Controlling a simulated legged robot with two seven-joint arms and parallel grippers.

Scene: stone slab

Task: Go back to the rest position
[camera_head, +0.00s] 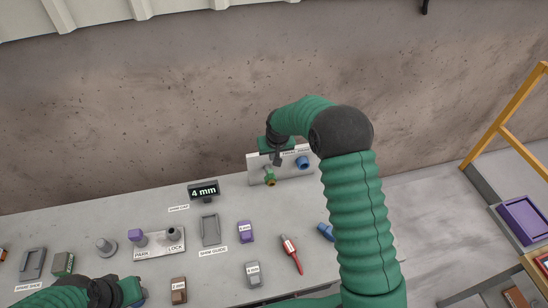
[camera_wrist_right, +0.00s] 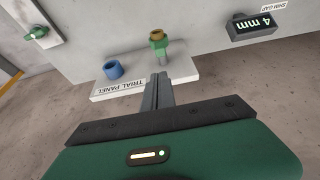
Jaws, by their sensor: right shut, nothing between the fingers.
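My right gripper (camera_head: 277,158) is at the back of the stone slab (camera_head: 215,268), in front of the white trial panel (camera_head: 255,162). In the right wrist view its fingers (camera_wrist_right: 158,90) are shut together with nothing between them. The fingertips are close to the green-and-brass fitting (camera_wrist_right: 158,42) on the panel; I cannot tell whether they touch. A blue ring-shaped fitting (camera_wrist_right: 113,70) is beside it. My left gripper (camera_head: 132,290) is low at the left front of the slab, partly cut off by the lower edge; its fingers are hidden.
A display reading 4 mm (camera_head: 204,191) stands on the slab. The slab also holds a park/lock fixture (camera_head: 158,243), a grey shim guide (camera_head: 210,230), a purple block (camera_head: 245,231) and a red screwdriver (camera_head: 291,254). A yellow frame (camera_head: 507,112) stands at the right.

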